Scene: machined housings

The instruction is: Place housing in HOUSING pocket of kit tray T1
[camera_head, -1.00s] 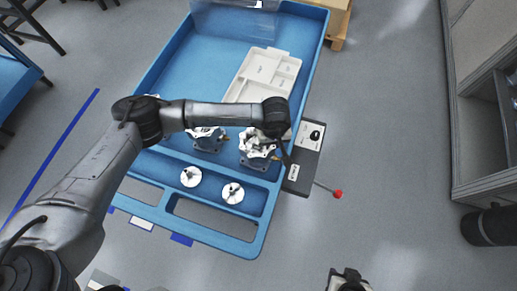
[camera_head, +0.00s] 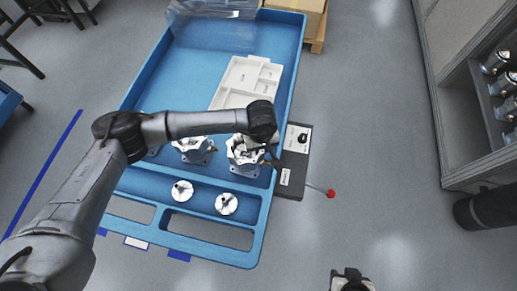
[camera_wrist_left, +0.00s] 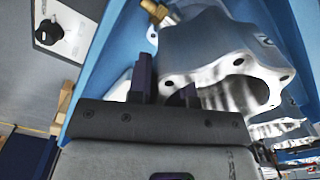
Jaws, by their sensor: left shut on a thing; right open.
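A silvery machined housing (camera_head: 240,147) is at the right side of the blue cart, beneath my left wrist. It also shows large in the left wrist view (camera_wrist_left: 205,45), with an open bore and bolt holes. My left gripper (camera_wrist_left: 165,88) is shut on its wall, one dark finger outside and one at the bore. In the head view my wrist hides these fingers. I cannot tell whether the housing is lifted. The white kit tray (camera_head: 232,98) with several pockets lies farther back; my arm covers its front, and its labels are unreadable. My right gripper (camera_head: 350,281) is open and empty at the bottom edge.
A second housing (camera_head: 194,146) stands to the left on the blue cart (camera_head: 256,238). Two round metal parts (camera_head: 182,191) (camera_head: 227,203) lie in front. A grey control box (camera_head: 294,161) with a red-tipped lever is at the cart's right side.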

